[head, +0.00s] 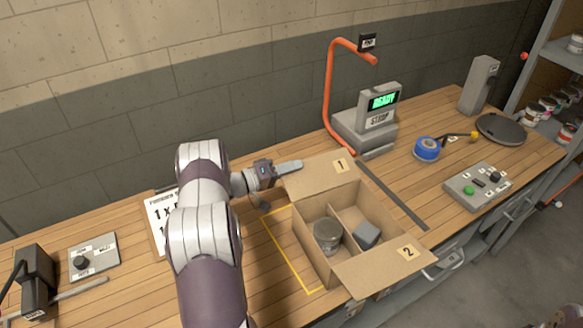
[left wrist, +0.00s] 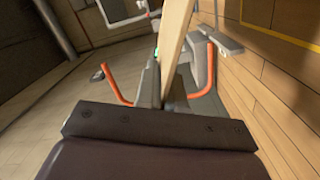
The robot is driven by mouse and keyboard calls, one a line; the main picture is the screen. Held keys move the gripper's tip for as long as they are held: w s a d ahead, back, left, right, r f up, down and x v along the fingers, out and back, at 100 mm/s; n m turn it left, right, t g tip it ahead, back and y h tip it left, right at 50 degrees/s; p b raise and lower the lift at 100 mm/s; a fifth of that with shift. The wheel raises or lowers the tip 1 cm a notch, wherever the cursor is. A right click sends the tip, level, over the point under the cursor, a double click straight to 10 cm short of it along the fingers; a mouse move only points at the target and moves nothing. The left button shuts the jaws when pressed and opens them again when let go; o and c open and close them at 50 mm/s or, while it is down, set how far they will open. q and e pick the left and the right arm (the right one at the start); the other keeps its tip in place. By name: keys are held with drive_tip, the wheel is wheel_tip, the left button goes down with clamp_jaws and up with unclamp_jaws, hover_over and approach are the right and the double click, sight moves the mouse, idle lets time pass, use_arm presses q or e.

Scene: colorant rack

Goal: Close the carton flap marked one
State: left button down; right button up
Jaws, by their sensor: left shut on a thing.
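An open cardboard carton (head: 309,268) stands on the wooden bench, with a divider inside. Its flap marked 1 (head: 321,174) is raised at the far side. Its flap marked 2 (head: 385,267) lies folded outward at the near right. A grey round can (head: 327,235) and a grey block (head: 366,234) sit in separate compartments. My left gripper (head: 284,173) is at the left edge of flap 1, shut on it; the far finger is partly hidden. In the left wrist view a tan board (left wrist: 175,35) stands edge-on at the jaws. My right gripper is out of view.
A strap machine with a READY screen (head: 382,101) and an orange hooked arm (head: 330,85) stands behind the carton. A blue tape roll (head: 427,149) and a button panel (head: 478,186) lie to the right. A yellow outline (head: 283,250) marks the bench left of the carton.

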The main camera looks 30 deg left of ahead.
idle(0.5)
use_arm(q)
drive_tip(key=shift+s+d+r+m, duration=0.15)
drive_tip(key=shift+d+r+m, duration=0.1)
drive_tip(key=shift+r+m, duration=0.45)
drive_tip(key=m, duration=0.1)
drive_tip(key=d+r+m, duration=0.1)
drive_tip(key=m, duration=0.1)
drive_tip(key=shift+s+d+r, duration=0.15)
drive_tip(key=shift+s+r, duration=0.1)
drive_tip(key=shift+s, duration=0.15)
drive_tip(key=shift+s+d+r+m, duration=0.2)
drive_tip(key=shift+d+r+m, duration=0.15)
drive_tip(key=shift+m, duration=0.25)
drive_tip(key=shift+s+d+r+p, duration=0.2)
drive_tip(key=shift+d+p, duration=0.1)
drive_tip(key=shift+p, duration=0.15)
drive_tip(key=c, duration=1.3)
unclamp_jaws()
